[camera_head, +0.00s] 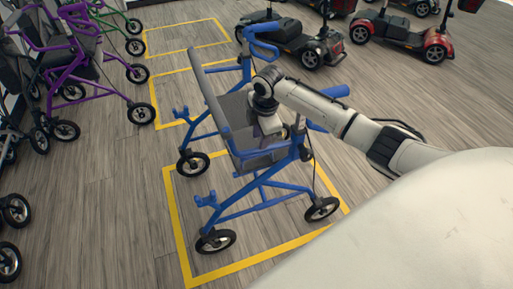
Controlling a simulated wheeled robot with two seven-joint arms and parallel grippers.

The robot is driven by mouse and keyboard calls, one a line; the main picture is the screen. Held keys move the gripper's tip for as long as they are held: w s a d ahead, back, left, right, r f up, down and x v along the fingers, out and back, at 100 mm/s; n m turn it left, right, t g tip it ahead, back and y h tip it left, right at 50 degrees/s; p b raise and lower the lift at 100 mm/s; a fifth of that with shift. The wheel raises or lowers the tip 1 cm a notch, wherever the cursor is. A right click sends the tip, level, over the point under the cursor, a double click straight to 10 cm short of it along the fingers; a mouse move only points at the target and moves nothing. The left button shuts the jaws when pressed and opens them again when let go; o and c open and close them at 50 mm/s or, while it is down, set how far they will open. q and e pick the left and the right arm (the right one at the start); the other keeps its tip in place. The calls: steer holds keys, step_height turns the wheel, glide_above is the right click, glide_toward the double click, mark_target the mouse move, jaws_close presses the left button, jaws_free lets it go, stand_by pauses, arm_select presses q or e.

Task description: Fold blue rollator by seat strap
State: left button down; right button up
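The blue rollator (262,193) stands upright and unfolded on its wheels, with its frame spread. Its dark grey seat (235,109) shows on the left and below my gripper, and a grey backrest band (209,96) runs along its left side. My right arm comes in from the right over the rollator. My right gripper (270,126) points down at the middle of the seat; its fingertips are small and partly hidden, so I cannot see whether they hold anything. The seat strap cannot be made out under the gripper. My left gripper is not in view.
Yellow floor outlines (180,228) mark bays around and behind the rollator. A purple rollator (75,50) and a green one (118,14) stand at the left, with dark ones nearer. Mobility scooters (408,30) stand at the back right. Floor left of the rollator is clear.

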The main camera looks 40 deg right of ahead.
mark_target(258, 152)
steer(key=f, duration=0.3)
steer(key=w+f+b, duration=0.1)
steer(key=f, duration=0.3)
steer(key=shift+w+d, duration=0.2)
steer(key=shift+r, duration=0.1)
jaws_close()
